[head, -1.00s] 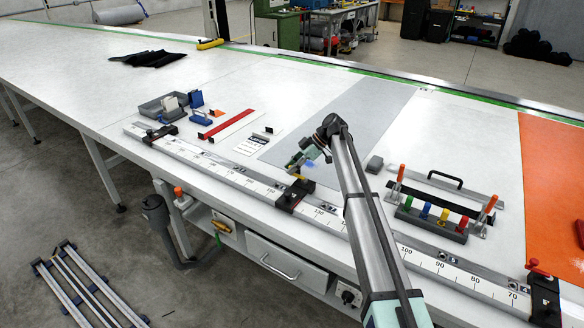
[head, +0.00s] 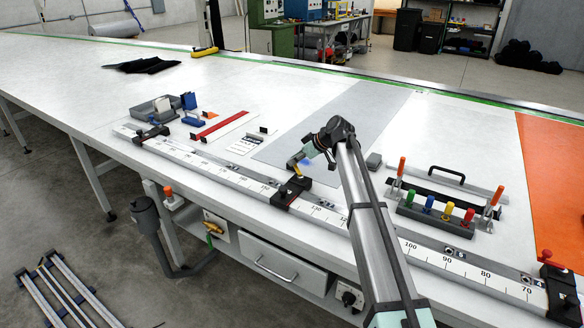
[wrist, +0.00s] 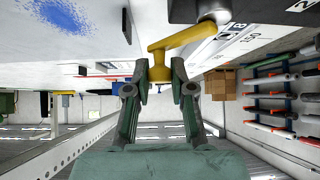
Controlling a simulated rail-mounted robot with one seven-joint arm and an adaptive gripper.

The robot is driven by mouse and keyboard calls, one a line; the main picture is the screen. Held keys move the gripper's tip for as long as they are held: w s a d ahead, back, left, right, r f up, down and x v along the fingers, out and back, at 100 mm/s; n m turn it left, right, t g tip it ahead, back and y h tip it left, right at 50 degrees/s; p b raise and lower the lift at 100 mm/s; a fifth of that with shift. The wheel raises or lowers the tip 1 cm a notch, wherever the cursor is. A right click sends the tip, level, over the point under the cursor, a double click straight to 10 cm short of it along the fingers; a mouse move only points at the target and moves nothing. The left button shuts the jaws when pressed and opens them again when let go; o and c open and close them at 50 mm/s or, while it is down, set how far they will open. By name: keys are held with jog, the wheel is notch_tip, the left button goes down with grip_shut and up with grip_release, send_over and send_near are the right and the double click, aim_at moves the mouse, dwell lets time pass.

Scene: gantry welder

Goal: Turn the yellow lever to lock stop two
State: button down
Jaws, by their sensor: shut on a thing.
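The yellow lever (wrist: 190,38) is T-shaped in the wrist view. Its pivot end meets the black block of stop two (wrist: 200,10), where part of a white "2" label shows. My gripper (wrist: 159,72) is shut on the lever's bar end, with a finger on each side. In the head view the lever (head: 297,170) rises from stop two (head: 290,193) on the scale rail, and my gripper (head: 294,162) is at its top. The fingertips are small there and partly hidden by my wrist.
The scale rail (head: 215,170) runs along the table's front edge, with another black stop (head: 152,137) left and one with a red knob (head: 562,290) right. A rack of coloured handles (head: 436,214) stands right of my arm. The grey mat (head: 345,115) behind is bare.

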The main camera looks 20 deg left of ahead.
jog(key=m+t, duration=0.1)
jog(key=d+m+t+b, duration=0.1)
jog(key=m+t+h, duration=0.1)
jog(key=shift+w+d+f+m, duration=0.15)
jog(key=shift+w+d+m, duration=0.15)
jog(key=shift+m, duration=0.1)
jog(key=shift+w+d+m+t+h+b, duration=0.15)
jog(key=shift+d+m+t+h, duration=0.35)
jog(key=shift+m, duration=0.4)
jog(key=shift+w+d+m+t+h+b, duration=0.15)
jog(key=shift+d+m+t+h, duration=0.2)
jog(key=shift+m+t, duration=0.4)
jog(key=shift+m, duration=0.25)
jog(key=shift+d, duration=0.1)
jog(key=c, duration=1)
grip_release()
jog(key=v, duration=1.2)
